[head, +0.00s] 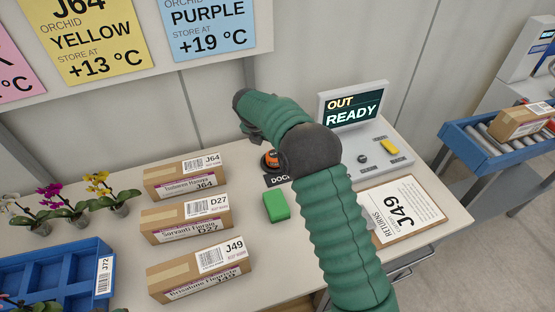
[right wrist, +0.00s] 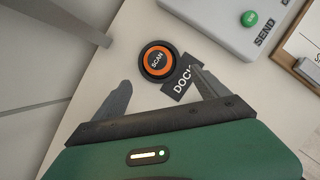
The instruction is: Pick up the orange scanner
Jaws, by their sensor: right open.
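The orange scanner (right wrist: 157,62) is a round black puck with an orange ring and the word SCAN, sitting beside the black DOCK label (right wrist: 183,84) on the bench. In the head view the scanner (head: 269,160) shows partly, with my right arm covering its right side. My right gripper (right wrist: 161,80) is open and empty. Its two dark fingers are spread, and in the right wrist view the scanner appears just beyond and between the fingertips, not gripped. In the head view the right gripper (head: 255,134) is over the back of the bench, mostly hidden by its own wrist. My left gripper is not seen.
Labelled boxes J64 (head: 185,178), D27 (head: 186,219) and J49 (head: 200,269) stand left of a green block (head: 276,206). A console (head: 366,158) reading OUT READY and a RETURNS clipboard (head: 407,208) are to the right. Orchids and a blue tray (head: 83,262) are far left.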

